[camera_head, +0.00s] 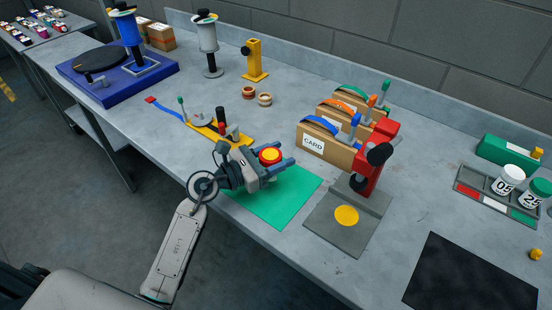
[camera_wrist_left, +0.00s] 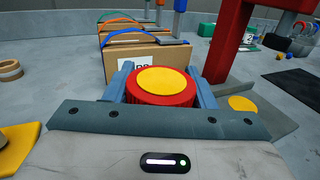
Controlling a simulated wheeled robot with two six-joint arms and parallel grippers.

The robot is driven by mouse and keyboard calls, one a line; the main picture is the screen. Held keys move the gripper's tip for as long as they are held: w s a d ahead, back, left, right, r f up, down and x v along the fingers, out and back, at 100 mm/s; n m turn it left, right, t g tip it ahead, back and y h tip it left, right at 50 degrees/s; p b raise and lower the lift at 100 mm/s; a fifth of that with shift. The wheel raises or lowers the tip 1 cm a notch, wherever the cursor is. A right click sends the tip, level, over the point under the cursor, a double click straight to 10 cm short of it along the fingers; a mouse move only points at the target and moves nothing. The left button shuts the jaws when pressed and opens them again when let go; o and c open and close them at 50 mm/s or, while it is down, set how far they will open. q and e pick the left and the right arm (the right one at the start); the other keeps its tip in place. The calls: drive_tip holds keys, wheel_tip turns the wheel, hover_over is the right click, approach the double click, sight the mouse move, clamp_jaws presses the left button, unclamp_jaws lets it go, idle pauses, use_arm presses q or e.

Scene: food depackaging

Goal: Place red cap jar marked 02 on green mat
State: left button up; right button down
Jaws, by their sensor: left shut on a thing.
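My left gripper (camera_head: 272,166) is shut on a jar with a red cap (camera_head: 270,155) that has a yellow disc on top. I cannot tell whether the jar touches the mat. In the left wrist view the red cap (camera_wrist_left: 161,87) sits between the two blue fingers, and the jar's body and number are hidden. My right gripper is not in view.
A red press on a grey base (camera_head: 325,233) stands right of the mat, beside cardboard boxes (camera_head: 314,144). A yellow tool holder (camera_head: 205,128) lies behind the gripper. A tray (camera_head: 470,191) with jars 05 and 2-something is at right. A black mat (camera_head: 470,275) lies front right.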

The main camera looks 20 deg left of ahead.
use_arm(q)
drive_tip(key=shift+w+a, duration=0.15)
drive_tip(key=shift+w, duration=0.2)
wheel_tip(320, 180, down, 3)
drive_tip(key=shift+w+a+f+p, duration=0.1)
drive_tip(key=shift+w+a+p, duration=0.05)
drive_tip(key=shift+p, duration=0.4)
drive_tip(key=shift+f, duration=0.2)
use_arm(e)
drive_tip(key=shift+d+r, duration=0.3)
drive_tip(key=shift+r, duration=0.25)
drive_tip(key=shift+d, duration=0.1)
use_arm(q)
drive_tip(key=shift+f, duration=0.2)
drive_tip(key=o, duration=1.1)
drive_tip(key=shift+r, duration=0.1)
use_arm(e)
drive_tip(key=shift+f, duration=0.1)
